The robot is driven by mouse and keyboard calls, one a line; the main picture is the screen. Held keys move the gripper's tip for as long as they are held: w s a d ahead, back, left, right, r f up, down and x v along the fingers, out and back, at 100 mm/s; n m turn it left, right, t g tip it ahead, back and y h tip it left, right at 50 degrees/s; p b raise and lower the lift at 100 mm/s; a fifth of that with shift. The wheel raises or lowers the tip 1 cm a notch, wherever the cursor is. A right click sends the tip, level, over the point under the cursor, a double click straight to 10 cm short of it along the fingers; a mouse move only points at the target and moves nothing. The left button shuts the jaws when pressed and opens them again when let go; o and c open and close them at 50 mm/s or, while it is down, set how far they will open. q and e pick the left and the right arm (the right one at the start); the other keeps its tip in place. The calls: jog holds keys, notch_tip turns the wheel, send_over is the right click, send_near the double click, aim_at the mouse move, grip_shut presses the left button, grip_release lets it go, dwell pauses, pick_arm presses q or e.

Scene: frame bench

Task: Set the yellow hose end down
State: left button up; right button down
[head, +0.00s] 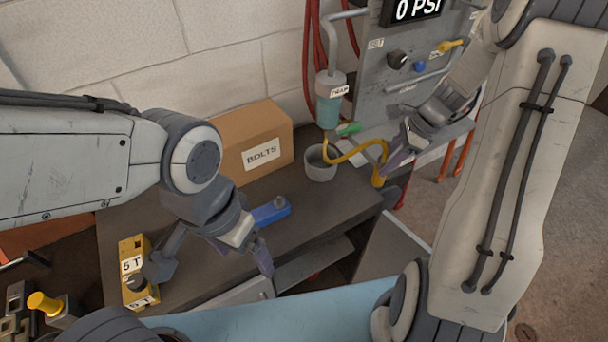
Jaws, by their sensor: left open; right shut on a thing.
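The yellow hose (346,157) loops from the grey cup (320,164) under the TRAP cylinder (330,105) toward the bench's right end. My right gripper (391,170) is shut on the yellow hose end (378,180) near the bench's right edge. Whether the end touches the bench I cannot tell. My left gripper (213,262) is open and empty over the front of the bench, its fingers wide apart.
A BOLTS box (252,140) stands at the back of the dark bench (325,212). The panel (412,85) with knobs stands behind.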

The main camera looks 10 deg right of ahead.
jog(key=shift+w+f, duration=0.15)
jog(key=shift+f, duration=0.05)
jog(key=w+a+f+p, duration=0.1)
jog(key=w+a+f, duration=0.1)
jog(key=f, duration=0.1)
jog(key=w+a+f+p, duration=0.2)
jog(key=w+f, duration=0.1)
jog(key=w+a+f+p, duration=0.1)
jog(key=w+a+f, duration=0.1)
jog(key=a+f, duration=0.1)
jog(key=shift+w+f, duration=0.15)
jog(key=shift+f, duration=0.6)
jog(key=shift+f, duration=0.1)
jog(key=shift+f, duration=0.15)
jog(key=shift+c, duration=2.2)
grip_release()
